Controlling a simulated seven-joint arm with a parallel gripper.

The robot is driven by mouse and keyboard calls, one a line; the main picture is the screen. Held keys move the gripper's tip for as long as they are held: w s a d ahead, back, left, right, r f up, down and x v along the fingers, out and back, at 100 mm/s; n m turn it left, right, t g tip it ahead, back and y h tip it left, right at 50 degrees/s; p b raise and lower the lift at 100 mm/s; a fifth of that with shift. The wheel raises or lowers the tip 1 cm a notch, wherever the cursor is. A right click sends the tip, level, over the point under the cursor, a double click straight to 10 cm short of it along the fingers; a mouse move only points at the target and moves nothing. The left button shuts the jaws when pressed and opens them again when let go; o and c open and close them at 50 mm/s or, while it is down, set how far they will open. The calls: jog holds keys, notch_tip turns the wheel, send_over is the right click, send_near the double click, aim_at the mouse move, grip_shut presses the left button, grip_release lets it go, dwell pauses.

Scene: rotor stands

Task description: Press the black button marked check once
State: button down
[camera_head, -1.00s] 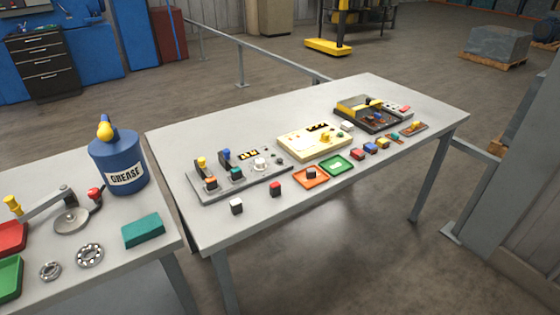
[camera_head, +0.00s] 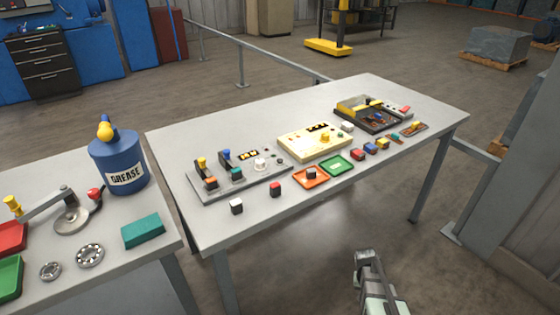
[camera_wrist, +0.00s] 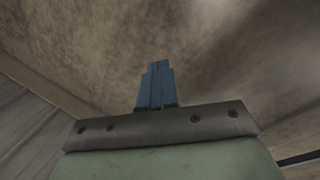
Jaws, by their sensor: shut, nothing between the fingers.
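A grey panel (camera_head: 215,193) lies at the left part of the right-hand table. It carries levers with yellow and blue tops, a white knob (camera_head: 260,164), and a small dark round piece (camera_head: 279,161) at its right end. That piece may be a button, but I cannot read a check mark on it or anywhere else. My gripper (camera_head: 364,256) is in front of the table at the lower right, over the floor and well apart from the panel. The wrist view shows its blue fingers (camera_wrist: 157,70) together and empty, with no button in that view.
A cream panel (camera_head: 300,144) and a dark tray with a yellow bar (camera_head: 358,105) stand farther right. Orange (camera_head: 300,181) and green (camera_head: 337,173) trays and several small blocks line the front. A grease can (camera_head: 117,165) is on the left table. The table's back is clear.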

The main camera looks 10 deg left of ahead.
jog(key=w+r+m+t+h, duration=0.15)
jog(key=w+r+t, duration=0.25)
jog(key=w+r, duration=1.35)
jog(key=w+r+t+h, duration=0.1)
jog(key=w+r+t, duration=0.1)
jog(key=w+r, duration=0.75)
jog(key=w+r+t+h, duration=0.1)
jog(key=w+r, duration=0.5)
jog(key=r, duration=0.6)
jog(key=shift+t, duration=0.6)
jog(key=a+r, duration=0.2)
jog(key=a, duration=0.1)
jog(key=w+a+r, duration=0.1)
jog(key=a+r, duration=0.1)
jog(key=shift+a, duration=0.15)
jog(key=a+r, duration=0.1)
jog(key=a, duration=0.5)
notch_tip(320, 180, up, 6)
jog(key=r+n+y, duration=0.1)
jog(key=n, duration=0.4)
send_over(278, 161)
jog(key=shift+f, duration=0.25)
jog(key=shift+f, duration=4.4)
jog(key=shift+f, duration=0.2)
